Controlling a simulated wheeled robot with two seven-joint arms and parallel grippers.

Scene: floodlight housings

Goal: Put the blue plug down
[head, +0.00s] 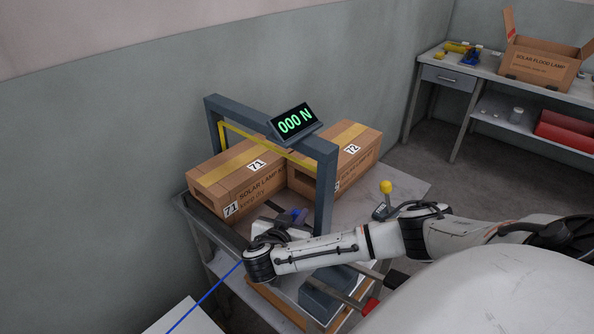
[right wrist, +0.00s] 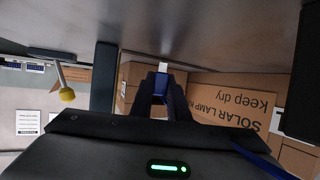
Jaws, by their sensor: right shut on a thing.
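My right gripper (head: 291,217) is over the metal table under the grey press frame, in front of the cartons. It is shut on the blue plug (right wrist: 160,86), which shows between the dark fingers in the right wrist view with a pale tip (right wrist: 163,66) sticking out past them. In the head view the plug is small and mostly hidden by the hand, and I cannot tell whether it touches the table. A blue cable (head: 205,300) runs from near my right wrist to the lower left. My left gripper is not in view.
Carton 71 (head: 236,184) and carton 72 (head: 350,151) stand behind the gripper. The grey frame (head: 326,190) carries a display (head: 294,121) reading 000 N. A yellow-knobbed lever (head: 386,188) stands to the right. Bare tabletop (head: 408,187) shows right of it.

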